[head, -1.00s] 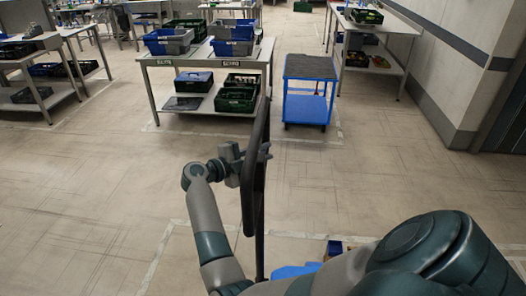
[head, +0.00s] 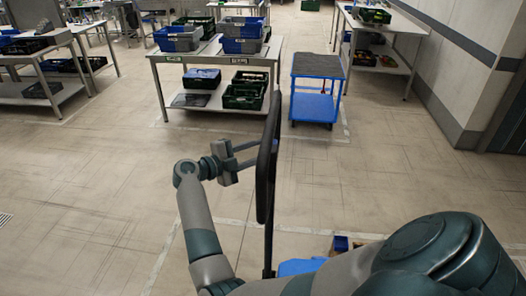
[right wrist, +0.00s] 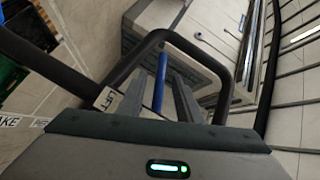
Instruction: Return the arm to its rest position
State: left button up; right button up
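My right arm comes in from the lower right of the head view and bends up to the right gripper (head: 257,153). Its two fingers are apart and point right, toward the upright black handle (head: 266,172). In the right wrist view the right gripper (right wrist: 160,78) shows a clear gap between its fingers, with nothing held. The black handle (right wrist: 165,35) loops beyond and around the fingers there. I cannot tell whether a finger touches it. My left gripper is not in view.
A blue trolley (head: 314,107) stands ahead. Left of it is a table (head: 190,58) with blue, grey and green crates. A wall (head: 458,75) runs along the right. A blue object (head: 300,267) shows low, beside my arm. The floor (head: 90,190) at left is clear.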

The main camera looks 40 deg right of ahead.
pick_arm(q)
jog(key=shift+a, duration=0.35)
pick_arm(e)
jog(key=shift+w+a, duration=0.1)
jog(key=shift+a, duration=0.2)
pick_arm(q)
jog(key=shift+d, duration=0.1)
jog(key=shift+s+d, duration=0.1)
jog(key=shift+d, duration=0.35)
